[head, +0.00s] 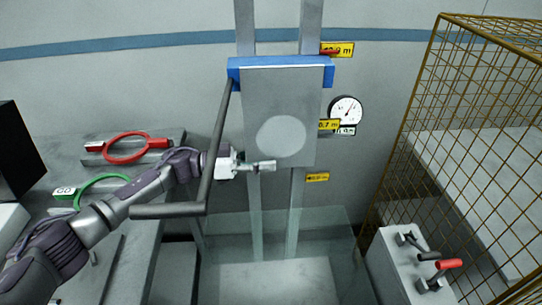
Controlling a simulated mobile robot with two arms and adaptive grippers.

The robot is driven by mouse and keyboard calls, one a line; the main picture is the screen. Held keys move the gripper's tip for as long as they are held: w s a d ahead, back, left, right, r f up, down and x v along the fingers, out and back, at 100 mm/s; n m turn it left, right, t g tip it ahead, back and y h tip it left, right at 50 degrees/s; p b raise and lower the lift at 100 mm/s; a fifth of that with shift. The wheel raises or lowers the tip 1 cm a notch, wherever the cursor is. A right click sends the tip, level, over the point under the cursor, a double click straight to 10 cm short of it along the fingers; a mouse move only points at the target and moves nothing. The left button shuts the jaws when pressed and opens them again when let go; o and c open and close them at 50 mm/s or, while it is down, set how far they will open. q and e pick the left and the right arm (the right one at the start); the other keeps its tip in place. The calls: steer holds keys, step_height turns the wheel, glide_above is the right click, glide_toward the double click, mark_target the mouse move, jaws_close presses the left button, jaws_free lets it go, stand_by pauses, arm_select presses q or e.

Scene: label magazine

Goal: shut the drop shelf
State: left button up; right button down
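No part is plainly marked as the drop shelf. A flat grey panel (283,92) with a pale round patch hangs upright below a blue crossbar (280,63) on two vertical rails. A dark grey bent bar (216,140) runs down from the crossbar's left end and turns left at the bottom. My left gripper (262,167) is at the panel's lower left edge, with its forearm passing behind the bent bar. Whether it touches the panel is unclear. Its fingers look small and side-on, so their opening is unclear. My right gripper is not in view.
A brown wire cage (430,110) stands at the right, with a grey box (408,268) bearing a red-handled lever in front. A red ring (126,148) and a green ring (98,187) are at the left. A gauge (346,110) and yellow labels are beside the rails.

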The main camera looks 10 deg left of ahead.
arm_select(q)
steer(key=shift+w+d, duration=0.2)
steer(key=shift+d, duration=0.6)
jaws_close()
